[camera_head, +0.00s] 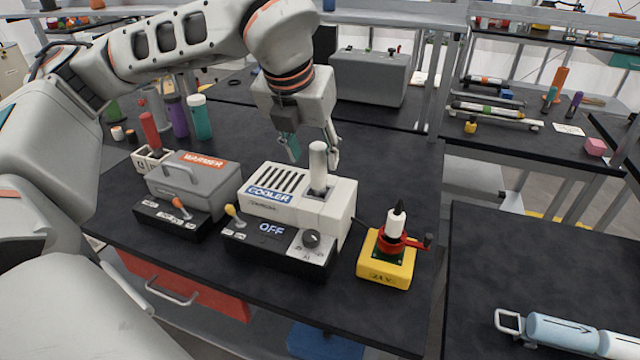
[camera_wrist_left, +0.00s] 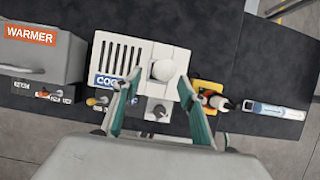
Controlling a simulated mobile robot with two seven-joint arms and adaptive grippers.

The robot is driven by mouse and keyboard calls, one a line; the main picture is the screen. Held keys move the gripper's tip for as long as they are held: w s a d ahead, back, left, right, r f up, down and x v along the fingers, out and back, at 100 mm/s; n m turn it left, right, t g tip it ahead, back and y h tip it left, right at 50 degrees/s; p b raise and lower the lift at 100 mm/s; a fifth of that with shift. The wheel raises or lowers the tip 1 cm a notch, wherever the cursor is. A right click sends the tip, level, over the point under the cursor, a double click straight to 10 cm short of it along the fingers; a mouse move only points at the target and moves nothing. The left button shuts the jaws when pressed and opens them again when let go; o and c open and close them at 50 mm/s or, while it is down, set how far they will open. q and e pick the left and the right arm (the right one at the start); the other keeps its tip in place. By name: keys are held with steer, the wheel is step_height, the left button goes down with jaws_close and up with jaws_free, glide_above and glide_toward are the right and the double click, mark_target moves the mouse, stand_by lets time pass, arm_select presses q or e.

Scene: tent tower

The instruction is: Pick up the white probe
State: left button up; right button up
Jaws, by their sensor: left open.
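The white probe (camera_head: 318,165) is a pale cylinder standing upright in the top of the white cooler (camera_head: 262,208). Its round end (camera_wrist_left: 163,70) shows from above in the left wrist view. My left gripper (camera_head: 312,150) is open and points down over the cooler, with its fingers apart at the probe's upper end. In the left wrist view the probe's top appears between the two teal-padded fingertips (camera_wrist_left: 159,78). I cannot tell whether either finger touches it. My right gripper is not in view.
A grey warmer (camera_head: 190,185) stands left of the cooler. A yellow box (camera_head: 385,270) with a red-and-white fitting stands on its right. Purple and teal bottles (camera_head: 201,120) stand behind the warmer. A light-blue cylinder (camera_head: 560,330) lies on the right table.

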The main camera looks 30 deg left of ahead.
mark_target(318, 175)
arm_select(q)
steer(key=x, duration=0.7)
steer(key=shift+s+d+f, duration=0.15)
jaws_close()
